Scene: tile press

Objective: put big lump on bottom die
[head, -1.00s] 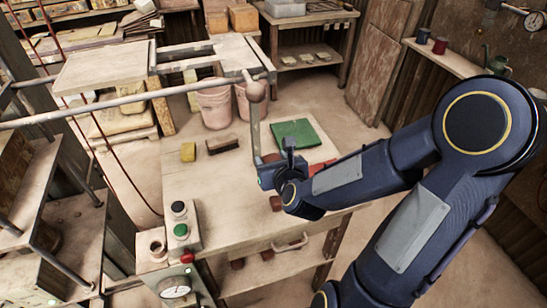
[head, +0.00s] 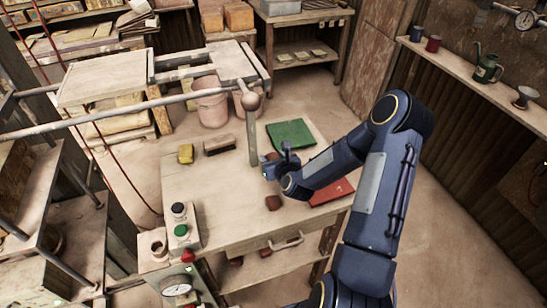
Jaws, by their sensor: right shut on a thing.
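My right gripper (head: 271,168) is over the worktable, shut on a reddish-brown lump (head: 272,156), which I take for the big lump. The fingers and wrist hide most of it, and I cannot tell how far it is above the table. Another brown lump (head: 273,203) lies on the table, nearer the front edge. The press (head: 28,205) stands at the left, with posts and plates cut by the picture edge. I cannot make out the bottom die clearly. My left gripper is not in view.
The worktable (head: 225,228) also bears a green mat (head: 291,134), a red mat (head: 332,192), a brush (head: 219,145) and a yellow block (head: 186,153). A ball-ended lever (head: 251,125) rises close to my right gripper. A control box (head: 181,228) stands at the table's left.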

